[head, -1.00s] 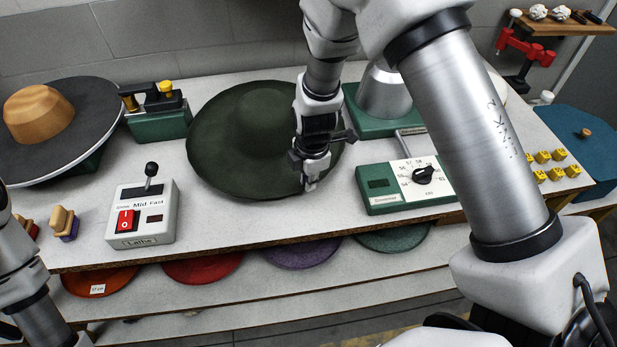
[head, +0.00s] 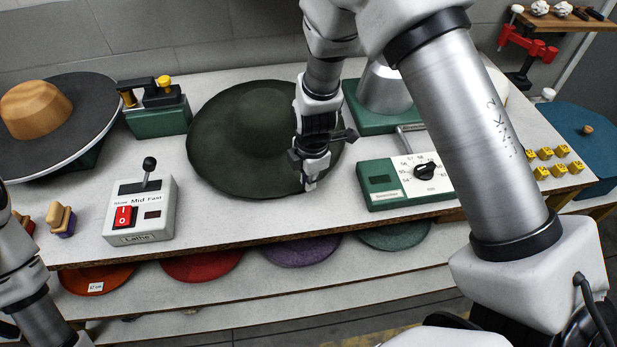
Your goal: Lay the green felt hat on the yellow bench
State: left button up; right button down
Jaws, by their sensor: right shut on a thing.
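The green felt hat (head: 235,150) is dark green with a wide round brim and a low crown. It shows over the middle of the white-topped table (head: 225,222); I cannot tell whether it touches the top. My right gripper (head: 309,182) is shut on the hat's brim at its right side, and the gripper and wrist cover part of that edge. My left arm shows at the lower left, but its gripper is out of view. I cannot make out a yellow bench.
A lathe control box (head: 142,210) stands front left, below a grey disc (head: 75,125) with a wooden block (head: 35,108). A green dial device (head: 383,190) stands right of the hat. Yellow tags (head: 546,153) lie farther right. Coloured felts, one red (head: 203,264), lie on the shelf below.

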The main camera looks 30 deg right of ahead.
jog(key=shift+f+b, duration=0.35)
jog(key=shift+f, duration=0.05)
jog(key=shift+r, duration=0.1)
jog(key=c, duration=1.2)
grip_release()
jog(key=r, duration=0.8)
jog(key=s+r, duration=0.1)
jog(key=r, duration=0.3)
jog(key=shift+s, duration=0.1)
jog(key=shift+f, duration=0.15)
